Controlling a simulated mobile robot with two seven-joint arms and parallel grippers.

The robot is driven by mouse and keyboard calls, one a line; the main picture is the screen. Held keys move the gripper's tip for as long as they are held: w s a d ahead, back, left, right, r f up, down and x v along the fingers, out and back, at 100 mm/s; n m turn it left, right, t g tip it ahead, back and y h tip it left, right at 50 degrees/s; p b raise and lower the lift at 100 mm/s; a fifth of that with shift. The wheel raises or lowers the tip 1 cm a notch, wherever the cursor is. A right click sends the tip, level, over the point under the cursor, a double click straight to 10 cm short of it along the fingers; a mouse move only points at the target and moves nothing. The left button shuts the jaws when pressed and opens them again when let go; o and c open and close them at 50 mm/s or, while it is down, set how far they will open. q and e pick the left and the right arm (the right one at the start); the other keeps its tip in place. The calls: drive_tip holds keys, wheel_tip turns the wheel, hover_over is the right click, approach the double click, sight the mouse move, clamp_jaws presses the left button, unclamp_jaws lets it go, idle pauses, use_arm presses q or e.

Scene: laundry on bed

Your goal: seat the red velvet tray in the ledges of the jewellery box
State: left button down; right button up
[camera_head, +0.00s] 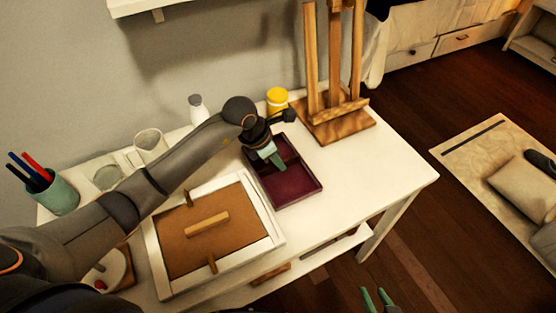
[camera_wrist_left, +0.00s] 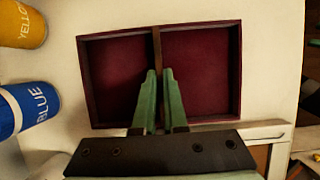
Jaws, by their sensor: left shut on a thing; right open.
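The red velvet tray (camera_head: 297,188) is a dark red open tray with a wooden divider, on the white table right of the white-framed box. In the left wrist view the tray (camera_wrist_left: 200,75) fills the middle. My left gripper (camera_head: 275,161) is shut on the divider, its green fingertips (camera_wrist_left: 159,78) on either side of it. I cannot tell whether the tray is lifted. What looks like the jewellery box (camera_head: 158,259) has a white rim, a brown inside, a wooden bar and two small wooden pieces. My right gripper (camera_head: 377,301) is open and empty beyond the table's front edge.
A wooden easel (camera_head: 335,122) stands behind the tray, with a yellow pot (camera_head: 277,99) to its left. A blue pot (camera_wrist_left: 30,108) shows in the left wrist view. A pen cup (camera_head: 60,194) and mug (camera_head: 149,144) stand left. The table's right front (camera_head: 365,190) is clear.

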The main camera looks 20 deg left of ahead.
use_arm(q)
drive_tip(key=c, duration=1.4)
unclamp_jaws()
drive_tip(key=shift+f, duration=0.15)
drive_tip(key=shift+c, duration=0.2)
drive_tip(key=o, duration=0.5)
drive_tip(key=shift+c, duration=0.2)
